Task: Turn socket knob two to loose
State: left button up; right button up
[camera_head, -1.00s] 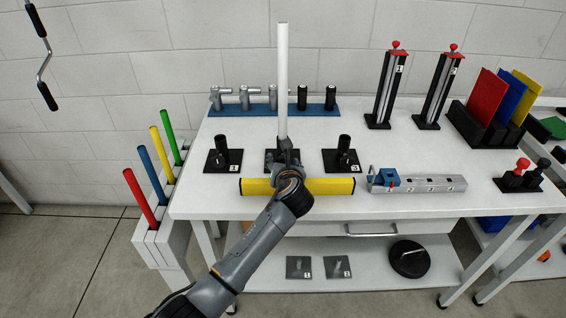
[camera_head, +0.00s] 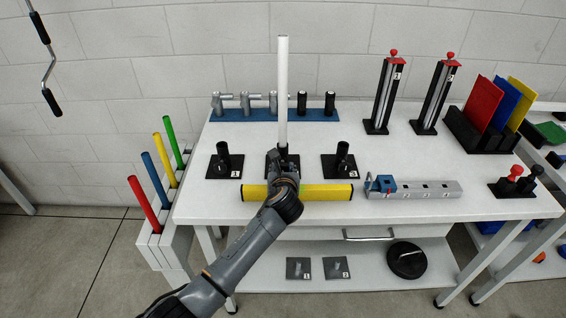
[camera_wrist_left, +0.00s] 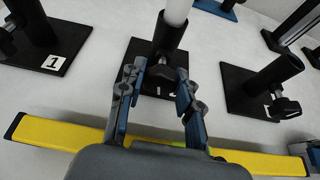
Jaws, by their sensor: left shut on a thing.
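Socket two (camera_wrist_left: 171,42) is the middle of three black sockets on square plates, and a white rod (camera_head: 282,90) stands upright in it. Its black knob (camera_wrist_left: 160,76) faces me at the socket's foot. My left gripper (camera_wrist_left: 160,82) is at this knob, with a finger on each side, shut on it. In the head view my left gripper (camera_head: 285,170) hides most of the knob and the plate's front. Socket one (camera_head: 223,160) stands to the left and socket three (camera_head: 342,160) to the right, both empty. My right gripper is not in view.
A yellow bar (camera_head: 325,192) lies along the table's front edge, beneath my left wrist. A metal rail with a blue block (camera_head: 381,184) lies to its right. A blue rack (camera_head: 240,114) with several cylinders stands behind the sockets.

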pick_arm(q)
jog(key=shift+a+r+n+h+p, duration=0.1)
jog(key=shift+n+h+p, duration=0.55)
jog(key=shift+p, duration=0.2)
jog(key=shift+n+h+p, duration=0.4)
jog(key=shift+n+h, duration=0.05)
jog(key=shift+n, duration=0.3)
jog(key=o, duration=1.2)
jog(key=shift+c, duration=0.2)
jog(key=shift+s, duration=0.1)
jog(key=v, duration=1.1)
jog(key=shift+s, duration=0.45)
